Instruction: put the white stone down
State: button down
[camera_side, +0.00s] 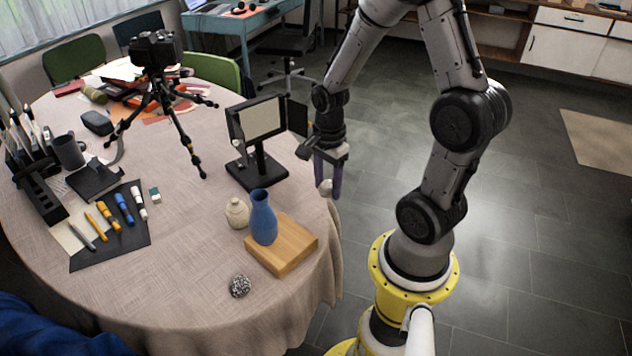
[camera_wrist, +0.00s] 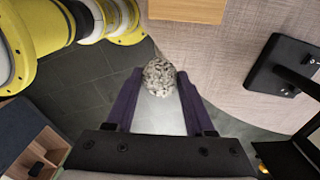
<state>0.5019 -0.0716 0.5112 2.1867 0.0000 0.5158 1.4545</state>
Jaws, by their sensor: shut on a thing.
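My gripper (camera_side: 328,193) is shut on the white stone (camera_side: 325,187), a small pale, rounded lump between its purple fingertips. In the wrist view the stone (camera_wrist: 158,77) looks speckled grey-white, and my gripper (camera_wrist: 157,84) has a finger on either side of it. They hang in the air by the table's right edge; in the wrist view the floor shows beneath and the table edge passes just right of the stone. The cloth-covered round table (camera_side: 185,300) lies to the left. A separate grey speckled stone (camera_side: 240,286) rests near its front.
A wooden board (camera_side: 298,240) with a blue vase (camera_side: 263,218) and a cream pot (camera_side: 237,213) beside it stand near the right edge. A tripod with camera (camera_side: 158,75) stands farther back. The front cloth has free room.

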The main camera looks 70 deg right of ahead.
jog(key=shift+s+a+r+m, duration=0.15)
jog(key=shift+s+a+m, duration=0.1)
jog(key=shift+s+m, duration=0.2)
jog(key=s+a+r+m, duration=0.4)
jog(key=s+a, duration=0.5)
jog(key=a, duration=0.1)
send_over(298, 238)
jog(key=s, duration=0.1)
jog(key=shift+n, duration=0.35)
jog(key=f, duration=0.8)
jog(key=shift+s+f, duration=0.1)
jog(key=shift+s, duration=0.1)
jog(key=shift+w+f, duration=0.6)
jog(key=shift+f, duration=0.1)
jog(key=shift+w+f, duration=0.1)
jog(key=shift+f, duration=1.5)
jog(key=shift+f, duration=0.1)
